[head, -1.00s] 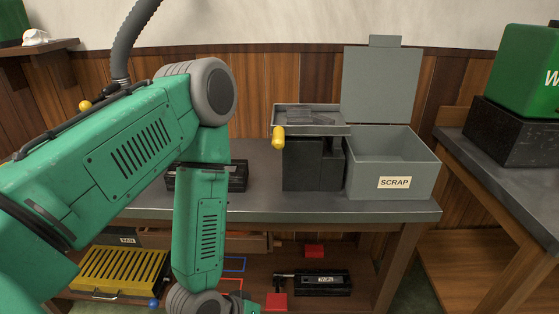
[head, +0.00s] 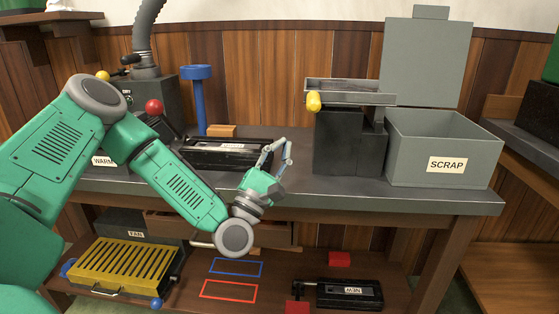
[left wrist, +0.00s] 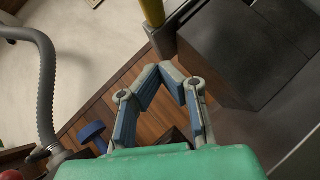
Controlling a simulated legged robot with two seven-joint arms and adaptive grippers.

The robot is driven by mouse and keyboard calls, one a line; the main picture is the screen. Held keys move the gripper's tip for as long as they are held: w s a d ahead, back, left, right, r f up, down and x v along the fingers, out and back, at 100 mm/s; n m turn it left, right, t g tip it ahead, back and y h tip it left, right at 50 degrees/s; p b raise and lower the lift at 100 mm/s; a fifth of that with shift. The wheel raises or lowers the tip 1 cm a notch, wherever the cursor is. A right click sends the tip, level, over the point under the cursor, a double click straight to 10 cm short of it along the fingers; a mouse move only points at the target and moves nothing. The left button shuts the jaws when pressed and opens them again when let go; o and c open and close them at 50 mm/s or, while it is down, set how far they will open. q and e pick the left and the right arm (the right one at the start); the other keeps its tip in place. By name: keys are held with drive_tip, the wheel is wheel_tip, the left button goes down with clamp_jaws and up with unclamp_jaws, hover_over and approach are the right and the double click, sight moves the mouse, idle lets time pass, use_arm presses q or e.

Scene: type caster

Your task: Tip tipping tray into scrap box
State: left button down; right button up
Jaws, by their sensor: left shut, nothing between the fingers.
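The grey tipping tray (head: 350,86) sits level on top of a black stand (head: 338,143), with a yellow knob (head: 314,102) at its front left corner. I cannot make out what lies in it. The grey scrap box (head: 400,160), labelled SCRAP, stands just right of the stand, its top open and its lid (head: 428,62) upright behind. My left gripper (head: 284,146) is shut and empty, left of the stand and lower than the knob. The left wrist view shows its fingers (left wrist: 163,70) meeting, with the yellow knob (left wrist: 152,12) beyond them. My right gripper is out of view.
Left on the bench are a black tray-like unit (head: 228,155), a blue post (head: 196,100) and a red-knobbed lever (head: 154,106). Below, a shelf holds a yellow slatted box (head: 125,264) and a black NEW unit (head: 350,294). Bench space before the stand is clear.

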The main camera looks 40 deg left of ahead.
use_arm(q)
drive_tip(key=w+d+r, duration=0.2)
drive_tip(key=w+r, duration=0.3)
drive_tip(key=r, duration=0.1)
drive_tip(key=shift+h+b, duration=0.3)
drive_tip(key=shift+b, duration=0.15)
drive_tip(key=shift+w+a, duration=0.1)
drive_tip(key=shift+a, duration=0.05)
drive_tip(key=shift+r, duration=0.15)
drive_tip(key=shift+r+m+p, duration=0.4)
drive_tip(key=shift+p, duration=0.25)
